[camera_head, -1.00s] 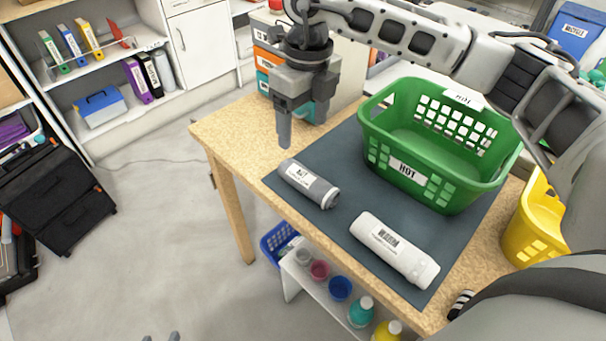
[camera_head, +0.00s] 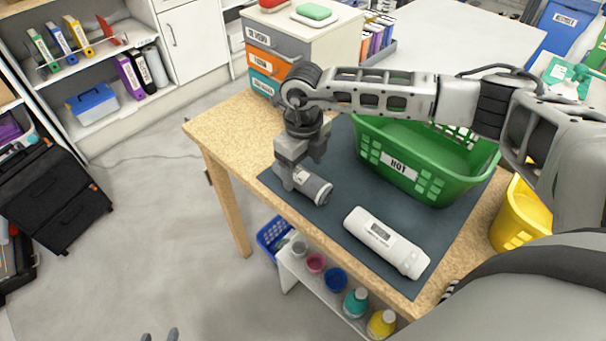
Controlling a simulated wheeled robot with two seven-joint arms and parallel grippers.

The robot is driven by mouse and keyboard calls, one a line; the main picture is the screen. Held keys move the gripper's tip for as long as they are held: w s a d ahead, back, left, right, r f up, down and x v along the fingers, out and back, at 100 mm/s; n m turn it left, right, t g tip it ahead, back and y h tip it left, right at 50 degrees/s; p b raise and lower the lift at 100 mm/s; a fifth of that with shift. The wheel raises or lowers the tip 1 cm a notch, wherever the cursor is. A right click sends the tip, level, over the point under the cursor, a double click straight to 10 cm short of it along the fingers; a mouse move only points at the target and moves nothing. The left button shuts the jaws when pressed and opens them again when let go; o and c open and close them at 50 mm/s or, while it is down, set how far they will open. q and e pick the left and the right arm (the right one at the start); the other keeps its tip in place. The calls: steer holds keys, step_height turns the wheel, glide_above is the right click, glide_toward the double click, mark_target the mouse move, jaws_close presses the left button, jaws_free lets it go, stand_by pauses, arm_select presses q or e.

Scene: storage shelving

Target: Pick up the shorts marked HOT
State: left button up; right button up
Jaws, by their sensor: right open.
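A grey rolled garment (camera_head: 313,188) lies on the dark mat (camera_head: 350,195); it is likely the shorts. My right gripper (camera_head: 297,176) points down at its left end, with the jaws open and low around or just over the roll. The gripper hides that end and most of the label, so I cannot tell whether the fingers touch it. A white roll (camera_head: 387,243) with a black-lettered label lies to the right. My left gripper (camera_head: 160,336) shows only two fingertips, apart, at the bottom edge.
A green basket (camera_head: 425,175) labelled HOT stands behind the rolls, partly under my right arm. A yellow basket (camera_head: 522,215) is at the right. A low shelf below holds several bottles and pots.

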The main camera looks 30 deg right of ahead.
steer(key=shift+f, duration=1.1)
steer(key=c, duration=1.1)
steer(key=shift+r, duration=0.1)
